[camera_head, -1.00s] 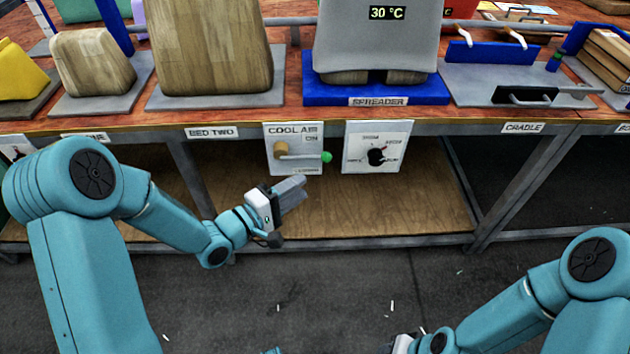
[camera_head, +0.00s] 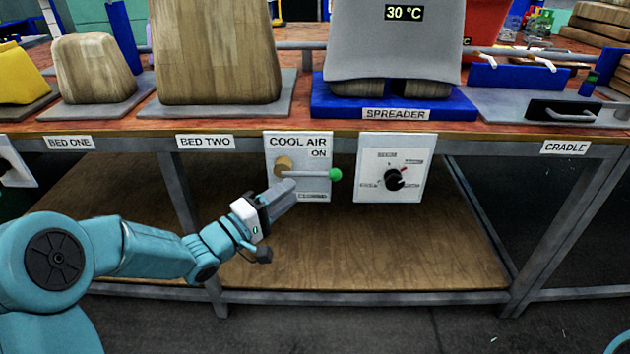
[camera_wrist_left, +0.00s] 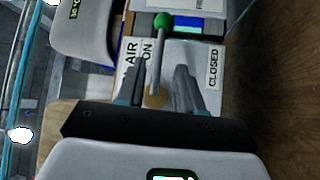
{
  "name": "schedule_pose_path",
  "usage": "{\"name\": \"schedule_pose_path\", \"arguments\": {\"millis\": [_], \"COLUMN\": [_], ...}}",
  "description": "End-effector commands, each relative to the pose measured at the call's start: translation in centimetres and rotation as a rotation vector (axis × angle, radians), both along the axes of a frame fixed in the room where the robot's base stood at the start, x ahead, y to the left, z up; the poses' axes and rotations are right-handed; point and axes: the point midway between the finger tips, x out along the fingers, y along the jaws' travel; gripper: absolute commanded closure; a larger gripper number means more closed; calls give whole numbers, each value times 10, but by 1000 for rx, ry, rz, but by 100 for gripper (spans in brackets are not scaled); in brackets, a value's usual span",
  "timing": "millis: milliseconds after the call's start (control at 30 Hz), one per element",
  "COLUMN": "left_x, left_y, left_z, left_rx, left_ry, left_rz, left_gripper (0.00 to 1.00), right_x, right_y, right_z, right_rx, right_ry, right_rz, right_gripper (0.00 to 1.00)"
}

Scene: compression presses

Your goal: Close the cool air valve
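The cool air valve (camera_head: 312,173) is a lever with a green knob (camera_head: 335,174) on a brass hub (camera_head: 284,164), on a white panel marked COOL AIR, ON and CLOSED. The lever lies about level and its knob points right. My left gripper (camera_head: 284,190) is just below and in front of the hub and lever. In the left wrist view the two fingers of the left gripper (camera_wrist_left: 160,75) stand apart, with the hub (camera_wrist_left: 155,98) and lever (camera_wrist_left: 157,50) showing in the gap. Contact cannot be told. My right gripper is out of view.
A dial panel (camera_head: 412,187) with a black knob hangs just right of the valve panel. The table edge with labels runs above. A wooden shelf (camera_head: 370,255) lies below, bare. The spreader (camera_head: 392,45), showing 30 °C, stands on the table above.

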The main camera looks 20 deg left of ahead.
Motion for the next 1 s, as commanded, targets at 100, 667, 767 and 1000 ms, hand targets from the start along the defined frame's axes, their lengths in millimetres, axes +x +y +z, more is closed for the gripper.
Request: {"name": "schedule_pose_path", "arguments": {"millis": [100,667,767,1000], "left_x": [25,74,74,74], "left_y": [-17,-44,-44,-44], "left_z": [1,12,12,12], "left_rx": [1,0,0,0], "left_ry": [-3,0,0,0], "left_rz": [-4,0,0,0], "left_gripper": [64,64,64,100], "right_x": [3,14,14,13], "right_y": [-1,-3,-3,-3], "right_z": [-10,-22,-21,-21], "right_rx": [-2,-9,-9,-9], "right_ry": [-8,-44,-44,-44], "right_rz": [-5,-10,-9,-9], "right_gripper": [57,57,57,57]}}
